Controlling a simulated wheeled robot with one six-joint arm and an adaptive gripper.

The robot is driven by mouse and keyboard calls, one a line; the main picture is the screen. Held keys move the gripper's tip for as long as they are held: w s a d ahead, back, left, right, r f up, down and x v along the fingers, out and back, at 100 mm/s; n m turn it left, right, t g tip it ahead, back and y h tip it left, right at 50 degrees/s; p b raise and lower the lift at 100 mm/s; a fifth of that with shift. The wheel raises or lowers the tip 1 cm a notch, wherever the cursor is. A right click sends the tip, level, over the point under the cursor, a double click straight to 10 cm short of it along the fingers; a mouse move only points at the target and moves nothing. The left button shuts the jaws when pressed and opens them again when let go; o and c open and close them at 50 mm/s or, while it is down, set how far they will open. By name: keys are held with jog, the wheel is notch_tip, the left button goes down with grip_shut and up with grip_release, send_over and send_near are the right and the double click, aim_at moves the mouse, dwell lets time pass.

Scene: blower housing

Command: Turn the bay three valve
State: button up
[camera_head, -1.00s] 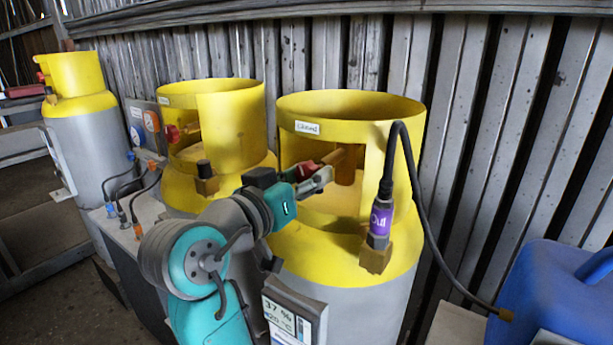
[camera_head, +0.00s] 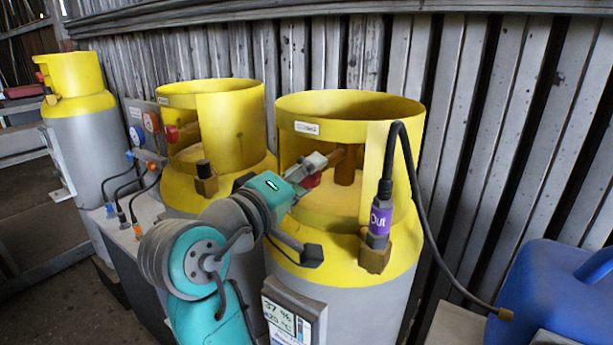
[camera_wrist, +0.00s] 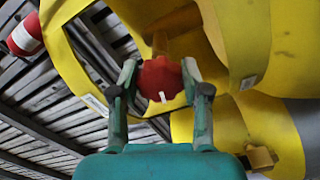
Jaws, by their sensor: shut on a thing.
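A red valve knob (camera_wrist: 160,84) sits on a brass stem inside the yellow collar (camera_head: 300,118) of the nearest grey cylinder (camera_head: 365,300). My gripper (camera_head: 322,163) reaches into the collar opening from the left. In the wrist view my gripper (camera_wrist: 160,80) has one finger on each side of the red knob and is shut on it. In the head view the fingers partly hide the knob (camera_head: 312,181). The small label on the collar is too blurred to read surely.
A black hose with a purple "Out" connector (camera_head: 381,219) stands right of the opening. A second yellow-topped cylinder (camera_head: 228,120) with a red knob (camera_head: 171,134) is close on the left. A display (camera_head: 290,312) hangs in front. A blue container (camera_head: 545,295) is at right.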

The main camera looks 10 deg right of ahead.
jog(key=n, duration=0.6)
dwell(0.6)
jog(key=o, duration=1.2)
jog(key=shift+c, duration=0.2)
jog(key=v, duration=1.2)
jog(key=shift+a, duration=0.1)
